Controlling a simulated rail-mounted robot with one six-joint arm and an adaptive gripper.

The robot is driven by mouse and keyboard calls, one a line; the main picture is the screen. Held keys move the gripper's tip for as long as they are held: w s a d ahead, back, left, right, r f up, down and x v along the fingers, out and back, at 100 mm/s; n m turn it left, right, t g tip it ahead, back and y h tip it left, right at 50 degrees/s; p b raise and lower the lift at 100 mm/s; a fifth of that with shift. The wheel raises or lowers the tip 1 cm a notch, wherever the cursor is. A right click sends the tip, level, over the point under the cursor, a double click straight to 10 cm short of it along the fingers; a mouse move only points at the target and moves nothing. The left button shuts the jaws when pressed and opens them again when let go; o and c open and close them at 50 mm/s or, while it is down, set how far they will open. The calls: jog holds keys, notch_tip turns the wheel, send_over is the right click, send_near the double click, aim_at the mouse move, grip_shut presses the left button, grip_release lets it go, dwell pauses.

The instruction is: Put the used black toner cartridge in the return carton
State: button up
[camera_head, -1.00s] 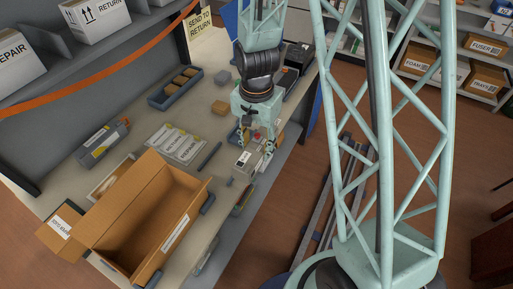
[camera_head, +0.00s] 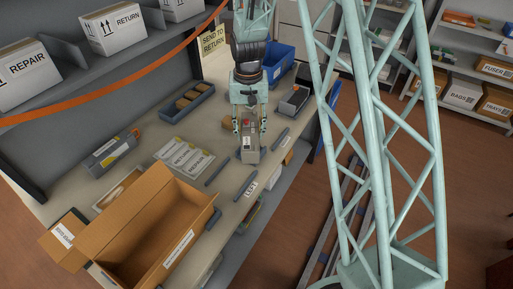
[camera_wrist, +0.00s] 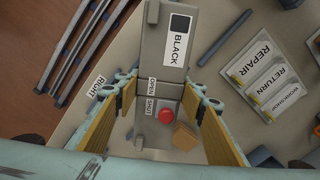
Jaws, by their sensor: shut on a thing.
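A grey cartridge with a "BLACK" label (camera_wrist: 168,62) lies lengthwise between the two yellow-padded fingers of my gripper (camera_wrist: 160,98). A red button and "OPEN" and "SHUT" marks show on it in the wrist view. In the head view the held cartridge (camera_head: 249,150) hangs below my gripper (camera_head: 249,128) over the right part of the bench; its height above the top is hard to tell. A large open brown carton (camera_head: 130,208) stands at the front left of the bench, left of and nearer than my gripper. Its visible inside is empty and its side label is unreadable.
Flat cards (camera_head: 183,158) reading repair and return, a dark bar (camera_head: 220,170) and a parts tray (camera_head: 187,102) lie on the bench. Another dark-topped unit (camera_head: 294,99) and a blue bin (camera_head: 281,60) are at right.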

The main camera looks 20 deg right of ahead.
aim_at(243, 117)
jog(key=w+n, duration=0.1)
jog(key=w, duration=0.1)
jog(key=w+n, duration=0.1)
jog(key=w, duration=0.2)
jog(key=w+n, duration=0.1)
jog(key=w, duration=0.1)
jog(key=shift+w+r, duration=0.35)
jog(key=shift+r, duration=0.05)
jog(key=shift+a, duration=0.15)
